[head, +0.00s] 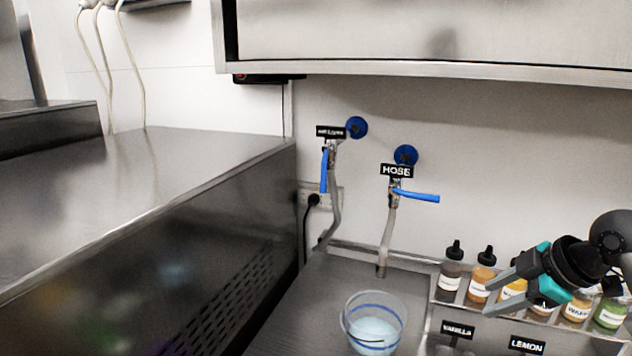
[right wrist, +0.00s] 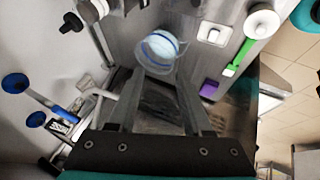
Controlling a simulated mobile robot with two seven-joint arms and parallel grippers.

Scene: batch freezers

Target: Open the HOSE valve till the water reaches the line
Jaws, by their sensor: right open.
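The HOSE valve (head: 396,192) is on the back wall under a black HOSE label (head: 396,170). Its blue lever (head: 417,196) points right, roughly across the pipe. Its grey hose (head: 387,240) hangs down and ends above a clear bucket (head: 346,322). The bucket has a blue line (head: 373,308) near its rim, and pale bluish water (head: 372,334) shows below that line. I see no clear stream from the hose. My right gripper (head: 501,290) is open and empty, below and right of the lever, apart from it. The right wrist view shows the bucket (right wrist: 158,44) beyond the fingers. My left gripper is not in view.
A second valve with a vertical blue lever (head: 324,171) is left of the HOSE valve. Several bottles (head: 479,284) stand in a rack beside my right gripper, above VANILLA and LEMON labels. A steel cabinet (head: 430,70) overhangs the wall. The steel counter (head: 310,300) left of the bucket is clear.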

